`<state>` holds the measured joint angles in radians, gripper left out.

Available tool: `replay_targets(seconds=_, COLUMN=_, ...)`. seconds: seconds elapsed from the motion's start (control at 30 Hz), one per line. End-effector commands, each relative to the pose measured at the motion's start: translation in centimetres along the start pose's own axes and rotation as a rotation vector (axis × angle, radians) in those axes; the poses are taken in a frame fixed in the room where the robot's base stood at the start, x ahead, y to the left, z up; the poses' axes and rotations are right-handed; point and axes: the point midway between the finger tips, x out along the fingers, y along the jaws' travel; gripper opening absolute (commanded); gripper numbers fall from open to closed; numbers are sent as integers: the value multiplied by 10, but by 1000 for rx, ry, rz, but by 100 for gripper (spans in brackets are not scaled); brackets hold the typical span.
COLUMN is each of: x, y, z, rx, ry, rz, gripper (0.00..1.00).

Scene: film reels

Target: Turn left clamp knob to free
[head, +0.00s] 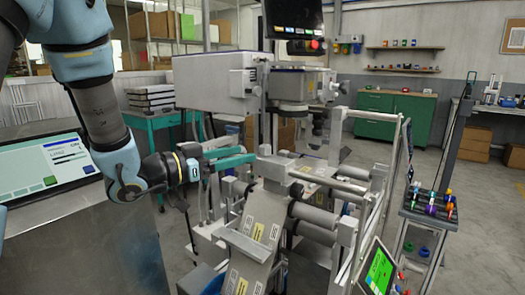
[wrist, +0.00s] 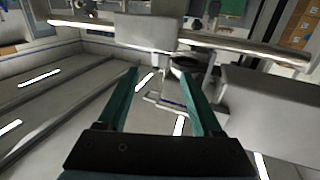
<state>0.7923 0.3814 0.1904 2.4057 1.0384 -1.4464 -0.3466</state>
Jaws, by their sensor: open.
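My gripper (head: 247,154) reaches in from the left toward the grey reel machine (head: 215,85). Its two teal fingers are apart, with nothing held between them. In the wrist view the open fingers (wrist: 162,73) point at a light grey block (wrist: 146,31) on a horizontal rail. A dark rounded part (wrist: 186,66) shows below the rail, close to the right fingertip. I cannot tell whether it is the left clamp knob. No knob is clearly identifiable in the head view, where the fingers cover part of the machine.
Grey rollers (head: 318,218) and a sloping label web (head: 256,232) lie below and right of my gripper. A green touch screen (head: 379,270) stands at front right. A rack of coloured parts (head: 432,205) is farther right. A metal cabinet with a display (head: 45,165) stands left.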

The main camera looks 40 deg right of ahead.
Motion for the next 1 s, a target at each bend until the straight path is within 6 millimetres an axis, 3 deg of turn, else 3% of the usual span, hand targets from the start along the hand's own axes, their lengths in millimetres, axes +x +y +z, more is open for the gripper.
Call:
replay_targets(seconds=0.2, x=43, y=0, z=-2, rx=1, ry=-2, rz=3, gripper=67)
replay_targets(seconds=0.4, x=71, y=0, z=-1, rx=1, ry=-1, rz=1, gripper=67)
replay_targets(seconds=0.83, x=82, y=-1, z=0, rx=1, ry=-2, rz=-3, gripper=67)
replay_targets(seconds=1.0, x=81, y=-1, z=0, rx=1, ry=-1, rz=-3, gripper=50)
